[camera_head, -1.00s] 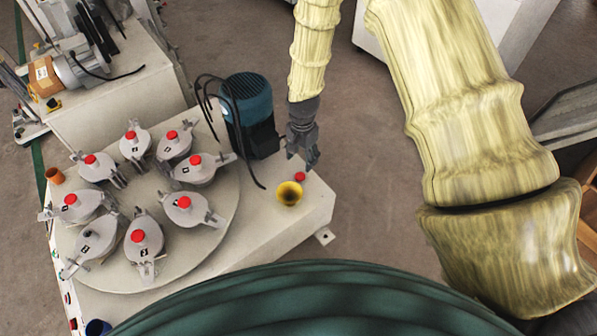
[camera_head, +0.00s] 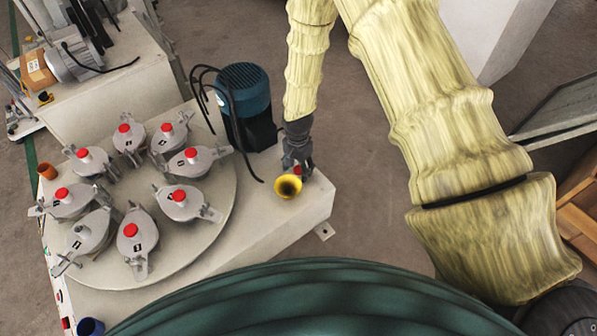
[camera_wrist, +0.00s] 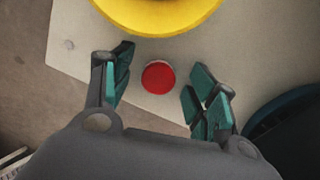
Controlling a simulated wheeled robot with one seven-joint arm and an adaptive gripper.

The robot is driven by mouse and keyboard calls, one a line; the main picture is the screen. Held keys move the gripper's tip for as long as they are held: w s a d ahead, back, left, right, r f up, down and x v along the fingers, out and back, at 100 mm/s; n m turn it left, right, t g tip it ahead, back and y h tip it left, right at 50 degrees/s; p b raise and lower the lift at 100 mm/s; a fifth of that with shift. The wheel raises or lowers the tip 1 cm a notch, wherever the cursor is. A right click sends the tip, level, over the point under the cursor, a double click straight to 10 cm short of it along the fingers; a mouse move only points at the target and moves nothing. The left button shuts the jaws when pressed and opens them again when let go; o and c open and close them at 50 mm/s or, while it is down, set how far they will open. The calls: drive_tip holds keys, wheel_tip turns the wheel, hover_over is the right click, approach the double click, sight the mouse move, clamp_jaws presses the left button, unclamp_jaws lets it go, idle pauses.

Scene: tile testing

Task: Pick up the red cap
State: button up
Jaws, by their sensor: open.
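The red cap (camera_wrist: 158,77) lies on the light table top, seen from above in the wrist view as a round red disc. My gripper (camera_wrist: 158,88) is open, with one teal-padded finger on each side of the cap, and neither finger appears to touch it. In the head view my gripper (camera_head: 298,165) points down at the table's right end, beside the yellow funnel-like cup (camera_head: 288,186). The red cap (camera_head: 297,170) is mostly hidden there behind the fingers.
The yellow cup (camera_wrist: 155,12) stands close to the cap. A blue motor (camera_head: 245,100) with black cables stands to the left of my gripper. A round turntable (camera_head: 215,225) carries several grey fixtures, most with red caps. The table's edge (camera_head: 325,215) is near.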

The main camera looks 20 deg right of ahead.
drive_tip(key=shift+c, duration=0.2)
drive_tip(key=c, duration=0.7)
drive_tip(key=shift+r, duration=0.15)
